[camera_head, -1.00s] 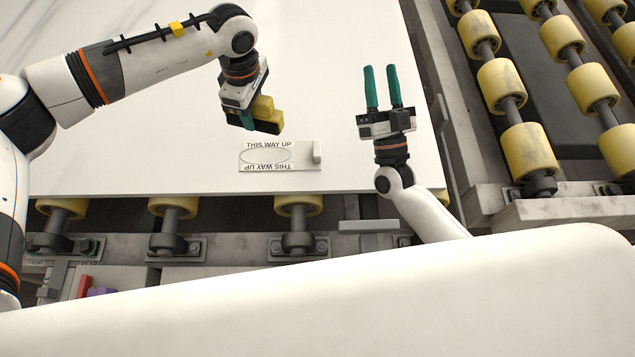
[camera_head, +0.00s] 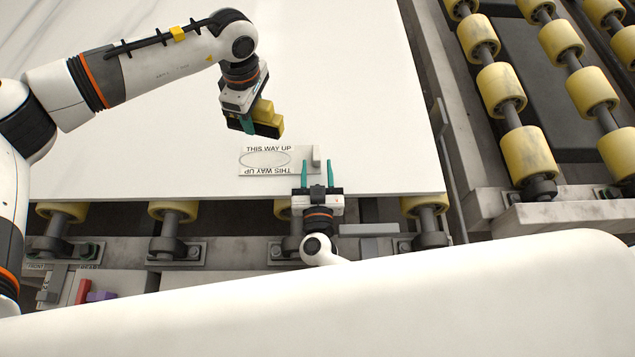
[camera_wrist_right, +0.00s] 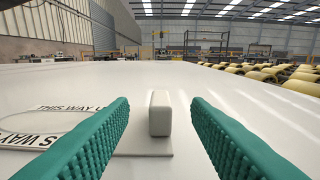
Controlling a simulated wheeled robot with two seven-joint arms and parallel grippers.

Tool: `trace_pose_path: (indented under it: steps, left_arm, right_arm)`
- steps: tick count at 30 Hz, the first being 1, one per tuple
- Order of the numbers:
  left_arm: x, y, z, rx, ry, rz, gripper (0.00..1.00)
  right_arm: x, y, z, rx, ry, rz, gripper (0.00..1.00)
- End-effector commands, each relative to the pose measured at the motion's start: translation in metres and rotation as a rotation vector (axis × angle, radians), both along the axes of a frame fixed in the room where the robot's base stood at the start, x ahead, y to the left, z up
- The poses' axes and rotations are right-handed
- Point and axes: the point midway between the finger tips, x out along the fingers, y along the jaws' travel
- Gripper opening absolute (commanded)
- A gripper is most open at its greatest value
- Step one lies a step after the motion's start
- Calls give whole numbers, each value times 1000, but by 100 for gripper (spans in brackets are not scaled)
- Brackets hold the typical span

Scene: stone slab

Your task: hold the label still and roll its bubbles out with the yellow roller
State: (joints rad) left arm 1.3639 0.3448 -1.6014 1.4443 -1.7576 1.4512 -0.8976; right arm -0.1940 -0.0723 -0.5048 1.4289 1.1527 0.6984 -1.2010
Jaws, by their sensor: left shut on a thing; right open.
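The label (camera_head: 265,168) lies flat on the white slab (camera_head: 345,100), printed "THIS WAY UP" along two edges, with an oval outline between. A pale upright tab (camera_head: 316,157) stands at its right end; in the right wrist view the tab (camera_wrist_right: 160,113) is between my fingers, with gaps on both sides. My right gripper (camera_head: 317,165) is open at the label's right end. My left gripper (camera_head: 247,122) is shut on the yellow roller (camera_head: 266,112), held above and behind the label. The roller's underside is partly hidden.
The slab's front edge runs just in front of the label, over yellow conveyor rollers (camera_head: 173,210). More conveyor rollers (camera_head: 528,153) stand to the right. Red and purple objects (camera_head: 90,293) lie at the lower left. The slab behind the label is clear.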

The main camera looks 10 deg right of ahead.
Motion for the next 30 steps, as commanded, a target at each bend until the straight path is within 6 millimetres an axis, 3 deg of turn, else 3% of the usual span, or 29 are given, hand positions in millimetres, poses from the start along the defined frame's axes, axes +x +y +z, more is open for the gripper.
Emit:
trace_pose_path:
  steps: [3,10,15,24,30]
  left_arm:
    - [0,0,1,0,-1,0,22]
    - [0,0,1,0,-1,0,22]
    - [0,0,1,0,-1,0,22]
    - [0,0,1,0,-1,0,22]
    - [0,0,1,0,-1,0,22]
  right_arm:
    - [25,-4,0,-3,-4,1,44]
    - [59,-8,-2,-2,-3,1,44]
    - [70,-10,-3,0,-1,1,44]
    - [72,-10,-4,1,-1,1,44]
    - [72,-10,-3,0,-1,1,13]
